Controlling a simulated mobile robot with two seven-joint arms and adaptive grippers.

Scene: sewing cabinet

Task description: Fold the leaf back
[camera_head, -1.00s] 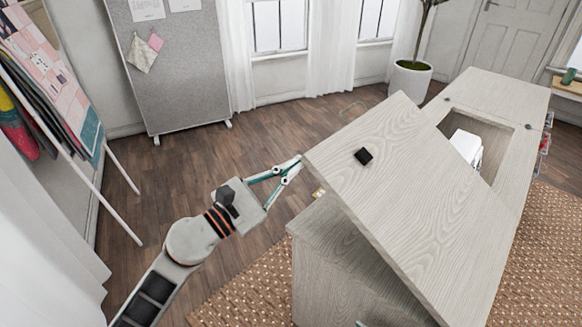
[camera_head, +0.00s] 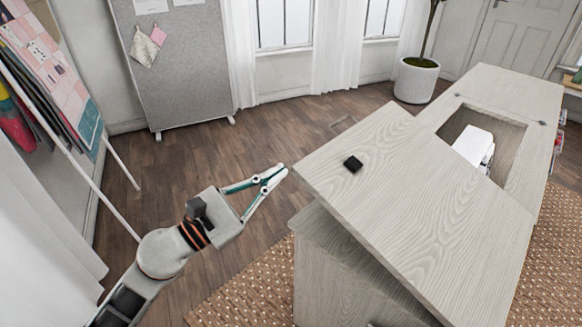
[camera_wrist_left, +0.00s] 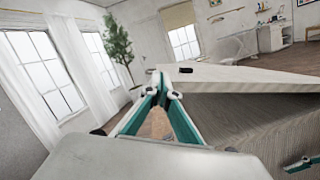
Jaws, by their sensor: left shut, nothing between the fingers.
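The leaf (camera_head: 410,195) is a pale wood-grain panel on the near side of the sewing cabinet (camera_head: 510,92). It sticks out past the cabinet body, with a black knob (camera_head: 352,163) on its upper face. My left gripper (camera_head: 282,170) is shut and empty, just left of the leaf's outer corner. In the left wrist view its fingertips (camera_wrist_left: 160,84) are beside the leaf's edge (camera_wrist_left: 235,86); I cannot tell whether they touch. A small teal and white part (camera_wrist_left: 302,163), probably my right gripper, shows at the lower right; its fingers are unclear.
A white sewing machine (camera_head: 472,146) sits in the cabinet's opening. A grey board (camera_head: 175,65) and a fabric rack (camera_head: 50,80) stand left. A potted plant (camera_head: 416,82) stands behind. Bare wood floor lies left of the cabinet; a woven rug (camera_head: 245,295) lies under it.

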